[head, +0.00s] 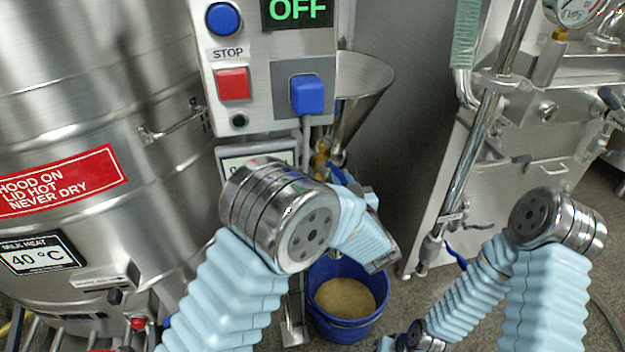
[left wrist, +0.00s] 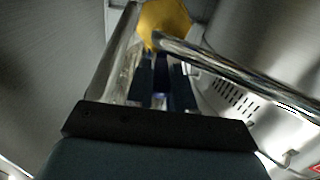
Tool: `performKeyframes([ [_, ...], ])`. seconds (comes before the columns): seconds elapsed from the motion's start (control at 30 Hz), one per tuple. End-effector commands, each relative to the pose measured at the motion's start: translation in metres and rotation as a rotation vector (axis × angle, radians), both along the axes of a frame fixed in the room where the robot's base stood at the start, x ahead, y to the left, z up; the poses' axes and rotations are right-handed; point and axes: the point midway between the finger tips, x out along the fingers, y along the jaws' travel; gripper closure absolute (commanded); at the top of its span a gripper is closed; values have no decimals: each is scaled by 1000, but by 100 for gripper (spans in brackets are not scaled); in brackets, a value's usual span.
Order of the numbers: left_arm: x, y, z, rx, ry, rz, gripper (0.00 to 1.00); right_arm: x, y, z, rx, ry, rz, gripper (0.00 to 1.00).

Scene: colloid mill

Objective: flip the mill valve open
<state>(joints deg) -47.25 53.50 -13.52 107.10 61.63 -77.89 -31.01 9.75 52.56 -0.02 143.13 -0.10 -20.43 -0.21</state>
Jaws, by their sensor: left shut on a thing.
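The mill valve's brass body (head: 320,162) sits under the steel funnel in the head view. The brass also shows at the top of the left wrist view (left wrist: 165,20). A blue valve handle (head: 341,177) is beside it, partly hidden by my left arm. In the left wrist view, my left gripper (left wrist: 162,84) has its two dark fingers shut on the dark blue handle, just below the brass. The handle's exact angle is hard to tell. My right arm is at the right of the head view; its gripper is out of view.
A control box (head: 258,60) reads OFF and carries blue and red buttons. A steel funnel (head: 365,80) is behind it. A blue bucket (head: 372,325) with tan contents stands below. A large steel tank (head: 90,190) is at left and a steel machine (head: 510,165) at right.

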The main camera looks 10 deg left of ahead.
Motion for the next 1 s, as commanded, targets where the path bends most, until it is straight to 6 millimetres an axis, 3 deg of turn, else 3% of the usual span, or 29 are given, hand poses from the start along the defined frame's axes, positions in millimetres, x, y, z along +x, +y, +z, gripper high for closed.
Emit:
performKeyframes([
  [0.17,4,-14,3,-2,-5,72,100,0,-1,5,-1,0,-1,100],
  [0.6,5,-16,2,-3,-3,115,100,0,-1,5,-2,-1,-2,100],
  [0.63,5,-16,2,-3,-3,115,74,0,-1,5,-2,-1,-2,100],
  [0.77,5,-16,2,-3,-2,115,54,0,-1,5,-2,-1,-2,100],
  [1.0,5,-16,1,-2,0,116,52,0,-1,5,-2,-1,-2,100],
])
